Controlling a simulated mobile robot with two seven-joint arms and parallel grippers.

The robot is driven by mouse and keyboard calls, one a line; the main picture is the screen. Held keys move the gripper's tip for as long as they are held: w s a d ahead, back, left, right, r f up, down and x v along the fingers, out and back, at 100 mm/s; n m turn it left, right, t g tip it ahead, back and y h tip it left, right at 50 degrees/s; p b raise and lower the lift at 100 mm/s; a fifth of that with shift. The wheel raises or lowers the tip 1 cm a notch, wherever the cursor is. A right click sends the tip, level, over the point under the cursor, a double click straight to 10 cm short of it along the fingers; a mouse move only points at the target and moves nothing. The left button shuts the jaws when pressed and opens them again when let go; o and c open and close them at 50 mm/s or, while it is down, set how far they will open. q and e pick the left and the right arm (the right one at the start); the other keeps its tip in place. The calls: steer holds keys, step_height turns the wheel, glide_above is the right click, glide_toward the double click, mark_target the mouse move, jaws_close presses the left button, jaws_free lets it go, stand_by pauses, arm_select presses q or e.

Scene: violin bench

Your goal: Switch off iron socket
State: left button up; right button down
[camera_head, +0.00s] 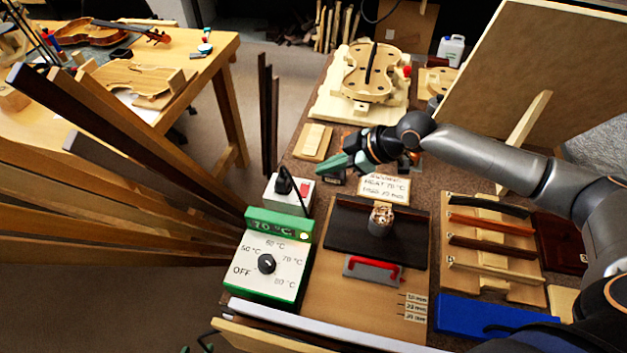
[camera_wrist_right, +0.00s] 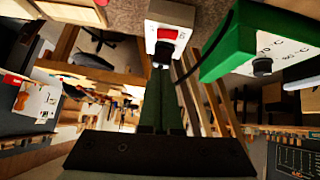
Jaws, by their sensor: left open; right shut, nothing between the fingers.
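The iron socket (camera_head: 288,194) is a small white box with a black plug and cable in its top and a red switch (camera_head: 305,189) on its right part. In the right wrist view the red switch (camera_wrist_right: 167,34) faces my fingers; I cannot tell its position. My right gripper (camera_head: 319,170) is shut and empty, a little behind and right of the socket, apart from it. Its green fingers (camera_wrist_right: 159,72) point at the socket in the wrist view. My left gripper (camera_head: 198,346) shows only as green tips at the bottom edge, open, far from the socket.
A green-and-white temperature controller (camera_head: 266,265) reading 70 °C stands in front of the socket. The bending iron (camera_head: 380,222) stands on a black plate to the right. A labelled card (camera_head: 384,188) and a wood block (camera_head: 313,142) lie nearby. Upright wood strips (camera_head: 110,130) crowd the left.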

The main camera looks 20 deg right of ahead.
mark_target(305, 187)
steer(key=f, duration=0.2)
steer(key=w+a+f, duration=0.1)
steer(key=f, duration=0.1)
steer(key=w+a+f, duration=0.1)
steer(key=f, duration=0.1)
steer(key=shift+w+a+f, duration=0.15)
steer(key=shift+w, duration=0.1)
steer(key=shift+f, duration=0.45)
steer(key=shift+w+f+b, duration=0.1)
steer(key=shift+f+b, duration=0.25)
steer(key=shift+b, duration=0.2)
